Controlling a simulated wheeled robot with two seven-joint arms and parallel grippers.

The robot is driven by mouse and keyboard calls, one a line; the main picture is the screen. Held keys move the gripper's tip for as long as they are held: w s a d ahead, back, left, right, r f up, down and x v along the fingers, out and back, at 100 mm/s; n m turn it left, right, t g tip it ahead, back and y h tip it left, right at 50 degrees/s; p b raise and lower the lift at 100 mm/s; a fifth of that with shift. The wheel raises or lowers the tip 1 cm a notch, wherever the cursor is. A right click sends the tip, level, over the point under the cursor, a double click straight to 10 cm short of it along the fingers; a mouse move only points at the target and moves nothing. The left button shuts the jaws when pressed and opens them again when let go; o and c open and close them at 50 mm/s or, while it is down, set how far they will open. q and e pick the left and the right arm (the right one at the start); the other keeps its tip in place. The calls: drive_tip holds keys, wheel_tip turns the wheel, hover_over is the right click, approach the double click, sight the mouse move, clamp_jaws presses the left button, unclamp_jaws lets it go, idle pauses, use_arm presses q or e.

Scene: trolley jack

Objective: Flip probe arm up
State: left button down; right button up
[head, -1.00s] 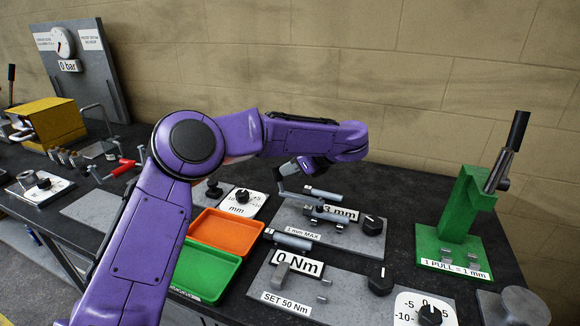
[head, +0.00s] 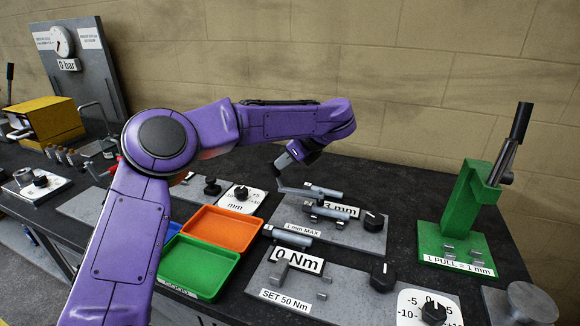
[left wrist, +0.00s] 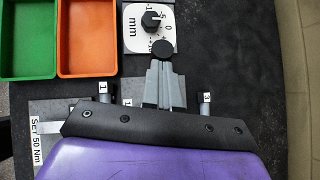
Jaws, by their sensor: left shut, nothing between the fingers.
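The gauge plate labelled "1 mm MAX" (head: 293,224) stands mid-bench in the head view, with a grey barred mechanism (head: 322,191) on top and a "3 mm" readout (head: 340,210). A thin grey bent piece (head: 292,189) at its left end looks like the probe arm; its exact pose is hard to tell. My left gripper (head: 283,163) is just above and behind that piece, pointing down, shut and empty. In the left wrist view, the shut fingers (left wrist: 164,87) point toward a black knob, and my gripper body hides most of the plate. My right gripper is not in view.
Orange (head: 222,228) and green (head: 199,266) trays lie to the left. A dial plate (head: 243,198) and small black knob (head: 212,186) stand behind them. The "0 Nm" fixture (head: 297,259) is in front, and a green lever press (head: 468,205) stands right. Bare bench lies behind the gauge plate.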

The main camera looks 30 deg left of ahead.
use_arm(q)
drive_tip(key=a+h+b, duration=0.1)
drive_tip(key=b, duration=0.1)
drive_tip(key=a+f+h+b, duration=0.1)
drive_tip(key=a+h, duration=0.1)
drive_tip(key=s+a+h+b, duration=0.1)
drive_tip(key=b, duration=0.1)
drive_tip(key=shift+a+f+t+h+b, duration=0.15)
drive_tip(key=shift+a+t+h+b, duration=0.15)
drive_tip(key=shift+t+h, duration=0.1)
drive_tip(key=s+a+f+n+t+h+b, duration=0.1)
drive_tip(key=a+f+t+h+b, duration=0.1)
drive_tip(key=a+f+h+b, duration=0.3)
drive_tip(key=h+b, duration=0.1)
drive_tip(key=h, duration=0.2)
drive_tip(key=shift+s+a+b, duration=0.15)
drive_tip(key=shift+a+b, duration=0.1)
drive_tip(key=shift+b, duration=0.05)
drive_tip(key=shift+a+f, duration=0.1)
drive_tip(key=p+v, duration=0.7)
drive_tip(key=v, duration=0.6)
drive_tip(key=shift+s+r, duration=0.2)
drive_tip(key=shift+r, duration=0.15)
